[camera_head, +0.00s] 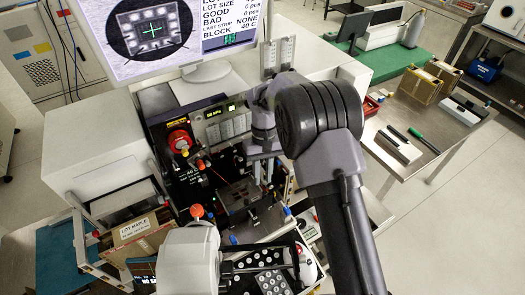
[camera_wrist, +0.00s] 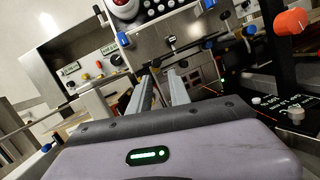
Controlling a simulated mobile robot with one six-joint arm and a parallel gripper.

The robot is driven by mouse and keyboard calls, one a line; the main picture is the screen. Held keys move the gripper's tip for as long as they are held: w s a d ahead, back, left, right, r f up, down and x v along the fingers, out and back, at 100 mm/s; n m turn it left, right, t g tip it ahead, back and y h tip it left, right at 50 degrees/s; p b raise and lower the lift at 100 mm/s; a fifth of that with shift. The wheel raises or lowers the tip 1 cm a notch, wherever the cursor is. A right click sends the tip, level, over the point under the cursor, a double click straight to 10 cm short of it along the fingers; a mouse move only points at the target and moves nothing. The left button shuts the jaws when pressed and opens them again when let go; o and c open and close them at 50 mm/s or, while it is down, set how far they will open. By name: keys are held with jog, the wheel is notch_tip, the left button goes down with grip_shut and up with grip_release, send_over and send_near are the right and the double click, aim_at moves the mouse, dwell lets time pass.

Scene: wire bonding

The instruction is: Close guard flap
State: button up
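The bonding machine (camera_head: 90,150) fills the middle of the head view, with its work area (camera_head: 240,195) open to sight from above. I cannot clearly pick out the guard flap. A dark bar with blue ends (camera_wrist: 205,43) lies beyond my fingers in the wrist view, and I cannot tell whether it belongs to the flap. My gripper (camera_wrist: 161,72) shows two grey fingers standing apart, with nothing seen held between them. In the head view it hangs over the right side of the work area, largely hidden by my own arm.
A monitor (camera_head: 170,35) stands behind the work area. A red knob (camera_head: 179,141) and an orange knob (camera_head: 197,211) stick up left of my gripper. A cardboard box (camera_head: 135,232) sits at front left. A side table (camera_head: 437,128) with tools stands right.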

jog(key=p+v, duration=0.2)
jog(key=v, duration=1.1)
jog(key=shift+r, duration=0.15)
